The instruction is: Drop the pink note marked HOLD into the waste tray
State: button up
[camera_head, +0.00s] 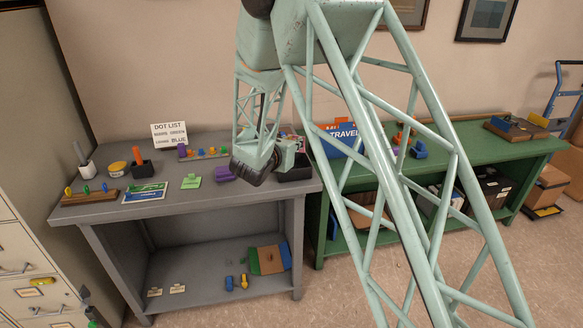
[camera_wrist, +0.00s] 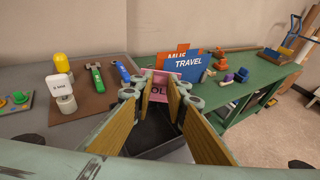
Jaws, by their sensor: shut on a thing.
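The pink note (camera_wrist: 158,92) is held between the tips of my gripper (camera_wrist: 160,84), with the letters "OL" showing between the fingers. The fingers hide the rest of its marking. A dark tray (camera_wrist: 152,132), which looks like the waste tray, lies below the fingers and the note in the wrist view. In the head view, the tray (camera_head: 296,174) is at the right end of the grey table, partly hidden by my arm. My gripper (camera_head: 284,155) is just above it there.
The grey table (camera_head: 225,197) holds a sign, a purple block, green and blue cards and pegs on its left and middle. A blue TRAVEL box (camera_wrist: 188,62) stands on the green bench (camera_wrist: 225,92) behind the tray. My arm's lattice links cross the head view.

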jog(key=shift+f+b, duration=0.8)
jog(key=shift+f, duration=2.1)
jog(key=o, duration=1)
jog(key=shift+c, duration=0.2)
jog(key=shift+s, duration=0.15)
jog(key=v, duration=1.1)
jog(key=shift+s+r, duration=0.15)
jog(key=shift+s, duration=0.2)
jog(key=shift+a, duration=0.1)
